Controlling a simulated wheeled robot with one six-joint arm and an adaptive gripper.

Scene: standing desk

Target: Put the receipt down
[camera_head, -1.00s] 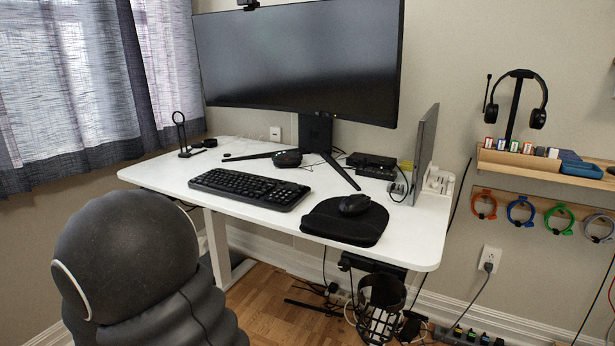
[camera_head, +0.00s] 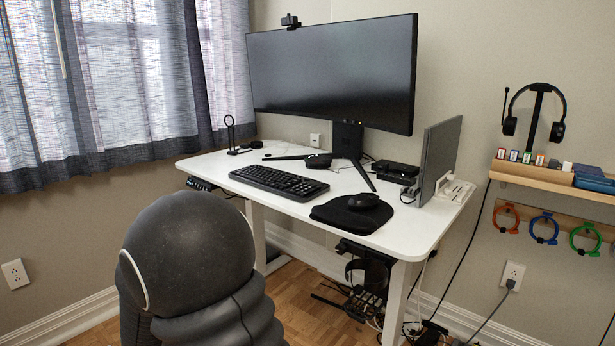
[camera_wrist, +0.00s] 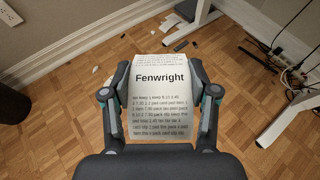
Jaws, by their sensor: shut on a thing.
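The receipt (camera_wrist: 160,78) is a white printed sheet headed "Fenwright" in the wrist view. My gripper (camera_wrist: 160,72) is shut on it, with one finger at each side edge. The receipt is held above the wooden floor. In the head view the receipt and the gripper fingers do not show. The white desk (camera_head: 215,166) stands beyond my arm there, holding a keyboard (camera_head: 279,182), a mouse on a black pad (camera_head: 352,215) and a monitor (camera_head: 335,72).
Small scraps (camera_wrist: 181,46) lie on the floor near the desk leg (camera_wrist: 190,18). A shelf (camera_head: 550,179) with a headphone stand is on the right wall. The desk's front left area is bare.

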